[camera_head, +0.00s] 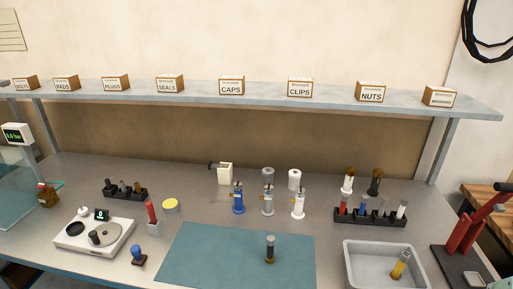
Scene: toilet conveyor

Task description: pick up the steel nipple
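I cannot tell for certain which thing is the steel nipple. A small upright piece with a dark body and a brownish foot (269,249) stands alone on the teal mat (205,252). Several short dark and metallic pieces sit in a small black rack (126,194) at the left. A brass-yellow piece (400,265) leans in the grey tray (358,275) at the right. A grey cylinder (267,174) tops a stand at the back middle. My gripper is not in view.
A white scale (94,237) and a blue-handled stamp (138,255) are left of the mat. Blue, grey and white bottles (268,202) stand behind it. A black rack (370,217) and a red press (480,235) are at the right. A shelf with labelled boxes (231,87) spans above.

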